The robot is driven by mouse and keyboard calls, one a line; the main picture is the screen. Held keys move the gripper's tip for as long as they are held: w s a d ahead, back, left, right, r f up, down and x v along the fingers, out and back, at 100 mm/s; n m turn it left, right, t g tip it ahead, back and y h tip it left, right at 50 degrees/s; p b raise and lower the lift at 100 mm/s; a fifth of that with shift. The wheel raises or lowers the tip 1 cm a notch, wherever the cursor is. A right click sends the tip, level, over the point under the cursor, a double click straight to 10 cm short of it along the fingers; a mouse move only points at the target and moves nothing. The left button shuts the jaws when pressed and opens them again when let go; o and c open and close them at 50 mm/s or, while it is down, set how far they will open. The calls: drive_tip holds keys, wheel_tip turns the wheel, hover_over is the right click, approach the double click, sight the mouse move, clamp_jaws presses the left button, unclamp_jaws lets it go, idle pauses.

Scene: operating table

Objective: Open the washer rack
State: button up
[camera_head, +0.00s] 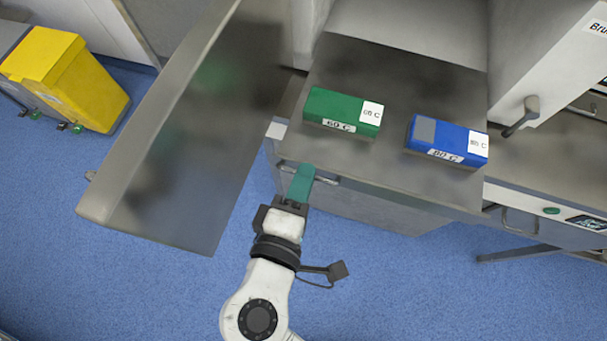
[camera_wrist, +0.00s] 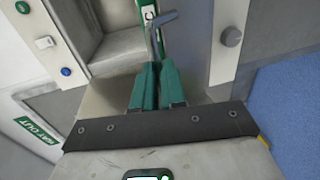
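A metal-topped unit (camera_head: 390,80) stands at upper centre in the head view, with a slim grey bar handle (camera_head: 325,181) on its front edge. The handle also shows in the wrist view (camera_wrist: 162,22), running down to my fingertips. My gripper (camera_head: 302,176) has teal fingers and reaches the handle's left end. In the wrist view my gripper (camera_wrist: 158,68) has its fingertips close together with the end of the bar between them. The exact contact is partly hidden by the fingers. I cannot tell for sure which part is the washer rack.
A green box (camera_head: 335,108) and a blue box (camera_head: 435,138) lie on the metal top. A large grey door panel (camera_head: 190,150) hangs open at left. A yellow bin (camera_head: 60,75) stands far left. A lever (camera_head: 522,115) sticks out at right. Blue floor in front is clear.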

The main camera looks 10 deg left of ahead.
drive_tip(key=o, duration=0.5)
drive_tip(key=shift+c, duration=0.2)
drive_tip(key=b+v, duration=0.1)
drive_tip(key=v, duration=0.9)
drive_tip(key=shift+s, duration=0.35)
drive_tip(key=shift+a, duration=0.1)
drive_tip(key=w+d+f+m+g+h, duration=0.1)
drive_tip(key=w+d+f+m+g, duration=0.3)
drive_tip(key=d+f, duration=0.4)
drive_tip(key=w+d+f+m+g+h, duration=0.15)
drive_tip(key=d+f+m+g, duration=0.35)
drive_tip(key=d, duration=0.6)
drive_tip(key=s+d+f+m+g+y, duration=0.2)
drive_tip(key=s+d+f+m, duration=0.1)
drive_tip(key=d, duration=0.3)
drive_tip(key=s+d+f+m+g+y, duration=0.3)
drive_tip(key=d+f+m, duration=0.1)
drive_tip(key=d, duration=0.3)
drive_tip(key=shift+s+f+m, duration=0.3)
drive_tip(key=shift+s+f, duration=0.05)
